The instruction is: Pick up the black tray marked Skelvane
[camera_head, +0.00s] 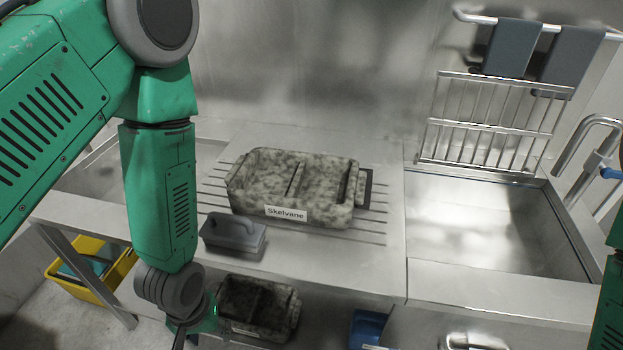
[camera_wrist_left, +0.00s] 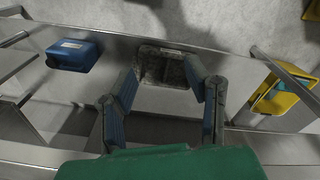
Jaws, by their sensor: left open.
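A mottled grey-beige two-compartment tray (camera_head: 290,185) with a white "Skelvane" label on its front stands on the ribbed drainboard. A darker, blackish mottled two-compartment tray (camera_head: 258,308) sits below the counter; I see no readable label on it. It also shows in the left wrist view (camera_wrist_left: 163,68). My left gripper (camera_head: 192,335) hangs in front of the counter edge, beside the lower tray, partly cut off by the frame. In the left wrist view the fingers (camera_wrist_left: 162,80) are spread and empty, with the darker tray beyond and between them. My right gripper is out of view.
A grey handled block (camera_head: 232,236) stands before the labelled tray. A yellow bin (camera_head: 92,268) is at lower left, and a blue container (camera_head: 368,328) is below the counter. A sink (camera_head: 490,225) and wire rack (camera_head: 492,118) are at right. The counter's front edge overhangs the lower tray.

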